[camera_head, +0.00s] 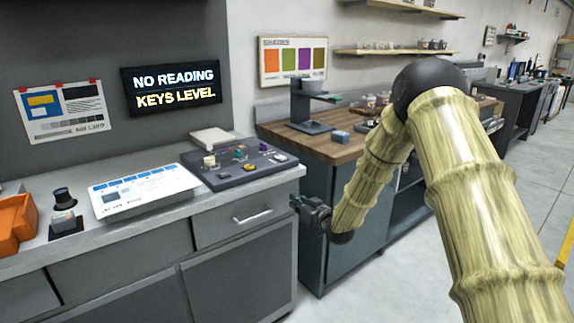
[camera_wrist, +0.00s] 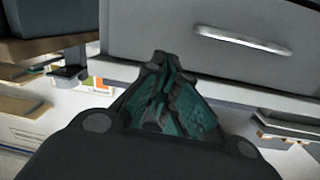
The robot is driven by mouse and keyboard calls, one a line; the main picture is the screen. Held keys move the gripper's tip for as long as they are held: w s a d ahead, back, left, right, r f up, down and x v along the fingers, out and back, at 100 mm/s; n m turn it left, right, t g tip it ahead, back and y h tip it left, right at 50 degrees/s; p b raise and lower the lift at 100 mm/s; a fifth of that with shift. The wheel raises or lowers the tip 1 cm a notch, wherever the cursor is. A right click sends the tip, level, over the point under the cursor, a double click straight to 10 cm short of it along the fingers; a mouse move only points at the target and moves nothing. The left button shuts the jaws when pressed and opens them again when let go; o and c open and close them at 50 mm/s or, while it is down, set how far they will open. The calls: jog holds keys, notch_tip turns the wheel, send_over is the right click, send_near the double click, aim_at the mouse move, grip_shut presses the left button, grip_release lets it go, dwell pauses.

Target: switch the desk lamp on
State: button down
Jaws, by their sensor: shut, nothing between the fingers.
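My gripper (camera_head: 312,212) is in front of the grey cabinet's right end, below the counter top, apart from everything on it. In the wrist view my gripper (camera_wrist: 161,62) has its dark green-lined fingers together, with nothing between them. No desk lamp shows clearly. A dark stand (camera_head: 308,105) with a flat base, a post and an overhanging top with a grey round part stands on the wooden bench. I cannot tell whether it is the lamp. No switch can be made out, and no lamp light shows.
A dark board (camera_head: 232,168) with small parts lies on the grey counter beside a white printed sheet (camera_head: 146,190). An orange bin (camera_head: 14,222) is at far left. A drawer handle (camera_head: 252,217) sticks out near my gripper; the drawer is shut. Open floor lies at right.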

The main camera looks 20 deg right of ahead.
jog(key=w+d+r+n+t+y, duration=0.1)
jog(key=w+d+r, duration=0.1)
jog(key=r, duration=0.5)
jog(key=w+d+r+n+t+y+b, duration=0.1)
jog(key=w+d+r, duration=0.1)
jog(key=r, duration=0.5)
jog(key=shift+w+d+r+t, duration=0.15)
jog(key=shift+w+r+t, duration=0.1)
jog(key=shift+w+t, duration=0.25)
jog(key=shift+w, duration=0.2)
notch_tip(320, 180, up, 2)
send_over(287, 162)
jog(key=shift+w+a, duration=0.2)
jog(key=f, duration=0.3)
jog(key=shift+s+d, duration=0.2)
jog(key=shift+s, duration=0.1)
jog(key=shift+f, duration=0.5)
jog(key=shift+a, duration=0.1)
